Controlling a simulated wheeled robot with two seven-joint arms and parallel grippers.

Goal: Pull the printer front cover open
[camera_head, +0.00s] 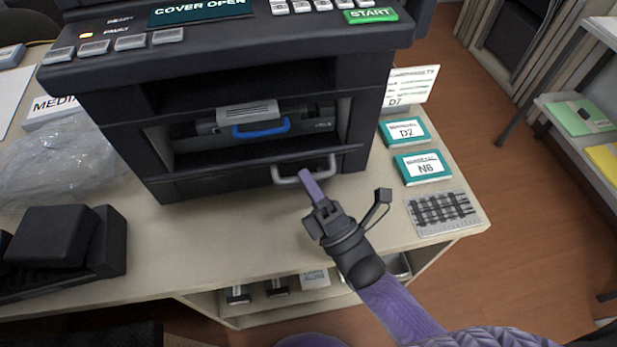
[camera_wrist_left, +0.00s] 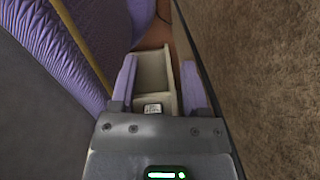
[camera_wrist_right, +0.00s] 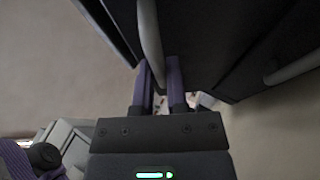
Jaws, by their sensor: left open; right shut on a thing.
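The printer (camera_head: 230,75) is a dark machine on the table, with "COVER OPEN" on its display. Its front bay shows a grey cartridge with a blue handle (camera_head: 262,128). The front cover (camera_head: 225,180) is the dark panel below that bay; I cannot tell how far it is tilted. My right gripper (camera_head: 307,178) is shut on the cover's grey bar handle (camera_head: 285,180). In the right wrist view the handle (camera_wrist_right: 150,35) runs down between the fingers (camera_wrist_right: 159,78). My left gripper (camera_wrist_left: 156,80) is open and empty in its wrist view; it is not seen in the head view.
Boxes D2 (camera_head: 405,132) and N6 (camera_head: 423,167) and a grey grid pad (camera_head: 441,210) lie right of the printer. A clear plastic bag (camera_head: 60,165) and a black stand (camera_head: 70,240) are at the left. The tabletop (camera_head: 215,240) before the printer is clear.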

